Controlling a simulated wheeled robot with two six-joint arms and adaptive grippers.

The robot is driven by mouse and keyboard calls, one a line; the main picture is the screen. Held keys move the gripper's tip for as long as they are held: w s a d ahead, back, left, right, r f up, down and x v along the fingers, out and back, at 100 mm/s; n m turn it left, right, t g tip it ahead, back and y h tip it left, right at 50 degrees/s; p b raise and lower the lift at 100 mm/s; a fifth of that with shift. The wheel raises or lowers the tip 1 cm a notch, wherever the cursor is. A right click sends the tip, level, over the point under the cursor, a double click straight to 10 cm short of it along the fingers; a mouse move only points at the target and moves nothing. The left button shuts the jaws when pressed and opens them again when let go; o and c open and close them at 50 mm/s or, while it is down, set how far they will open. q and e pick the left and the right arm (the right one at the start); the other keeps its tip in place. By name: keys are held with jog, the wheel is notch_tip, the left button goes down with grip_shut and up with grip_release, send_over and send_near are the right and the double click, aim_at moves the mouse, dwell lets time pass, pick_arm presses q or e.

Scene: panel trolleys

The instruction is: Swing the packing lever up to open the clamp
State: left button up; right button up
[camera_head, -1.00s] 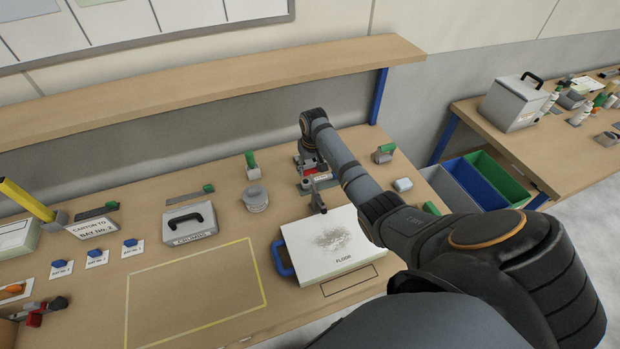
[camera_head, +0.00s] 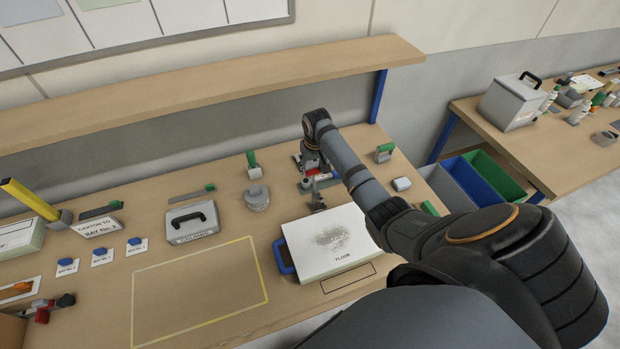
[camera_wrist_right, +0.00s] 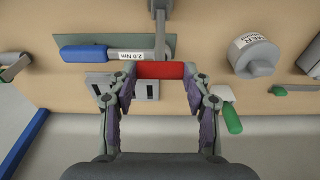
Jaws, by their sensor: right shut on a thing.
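The packing lever shows in the right wrist view as a red grip (camera_wrist_right: 160,70) on a grey arm (camera_wrist_right: 160,38). My right gripper (camera_wrist_right: 160,72) is shut on this red grip, with a finger at each end of it. In the head view my right gripper (camera_head: 310,163) is low over the clamp (camera_head: 306,184) at the back of the bench. My wrist and forearm hide much of the clamp there, so its jaw cannot be made out. My left gripper is not in view.
A blue-handled tool labelled 2.0 Nm (camera_wrist_right: 88,54) lies close beside the lever. A round grey container (camera_head: 257,198) stands left of the clamp. A white FLOOR box (camera_head: 325,242) lies in front. A shelf (camera_head: 220,85) runs behind. A yellow-outlined area (camera_head: 200,290) is clear.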

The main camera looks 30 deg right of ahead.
jog(key=shift+s+r, duration=0.35)
jog(key=shift+s, duration=0.05)
jog(key=shift+s+a, duration=0.1)
jog(key=shift+s+a+r, duration=0.1)
jog(key=shift+s+r, duration=0.05)
jog(key=shift+s, duration=0.25)
jog(key=shift+s+a+r, duration=0.1)
jog(key=shift+s+r, duration=0.05)
jog(key=shift+s, duration=0.25)
jog(key=shift+s, duration=0.4)
jog(key=o, duration=1)
jog(key=shift+s+a+r, duration=0.15)
jog(key=shift+s, duration=0.05)
jog(key=shift+w, duration=0.1)
